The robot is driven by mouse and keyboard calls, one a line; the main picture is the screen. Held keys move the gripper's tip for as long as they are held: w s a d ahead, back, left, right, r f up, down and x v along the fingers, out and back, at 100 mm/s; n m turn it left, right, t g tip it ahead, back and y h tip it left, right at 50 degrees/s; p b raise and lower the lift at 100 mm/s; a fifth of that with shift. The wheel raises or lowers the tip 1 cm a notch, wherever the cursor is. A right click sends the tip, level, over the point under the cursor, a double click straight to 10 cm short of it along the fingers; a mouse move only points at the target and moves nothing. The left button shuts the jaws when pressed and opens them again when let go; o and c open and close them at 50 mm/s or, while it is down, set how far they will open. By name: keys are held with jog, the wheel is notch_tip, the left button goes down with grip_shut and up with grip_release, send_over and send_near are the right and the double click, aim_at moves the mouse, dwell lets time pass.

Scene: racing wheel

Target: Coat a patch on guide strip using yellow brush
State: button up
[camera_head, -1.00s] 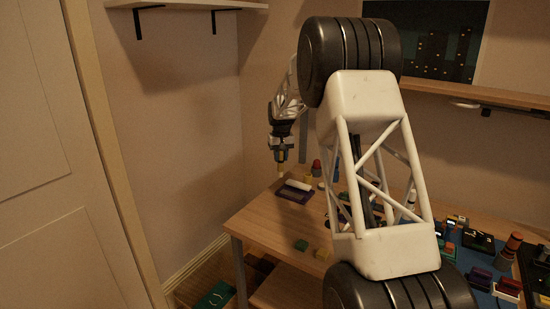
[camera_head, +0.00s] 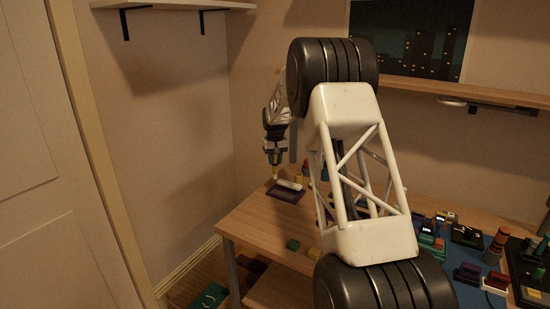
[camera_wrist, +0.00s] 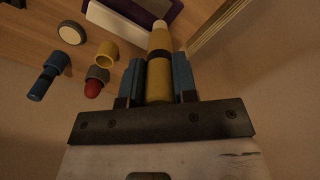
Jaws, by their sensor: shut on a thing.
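My gripper (camera_wrist: 157,80) is shut on the yellow brush (camera_wrist: 158,68), whose pale tip points away from the wrist. In the head view my gripper (camera_head: 273,160) is above the far left part of the table, tip pointing down. A pale strip, seemingly the guide strip (camera_head: 289,184), lies on a dark purple base (camera_head: 284,196) just below and right of the tip. In the wrist view the pale strip (camera_wrist: 112,22) shows at the top, left of the brush tip. I cannot tell whether the tip touches it or the base.
Beside the strip in the wrist view are a yellow ring-like cap (camera_wrist: 107,54), a red-ended grey piece (camera_wrist: 95,82), a blue piece (camera_wrist: 47,78) and a pale disc (camera_wrist: 71,33). Several items crowd the right side.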

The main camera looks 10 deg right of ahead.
aim_at(277, 173)
jog(key=shift+f, duration=2.75)
jog(key=shift+s+d+f, duration=0.35)
jog(key=shift+d+f, duration=0.05)
jog(key=shift+f, duration=0.05)
jog(key=shift+s+d+f, duration=0.2)
jog(key=shift+s+d, duration=0.25)
jog(key=shift+s, duration=0.05)
jog(key=shift+s+d, duration=2)
jog(key=shift+w+a, duration=2.9)
jog(key=shift+r, duration=4.1)
jog(key=shift+f, duration=0.1)
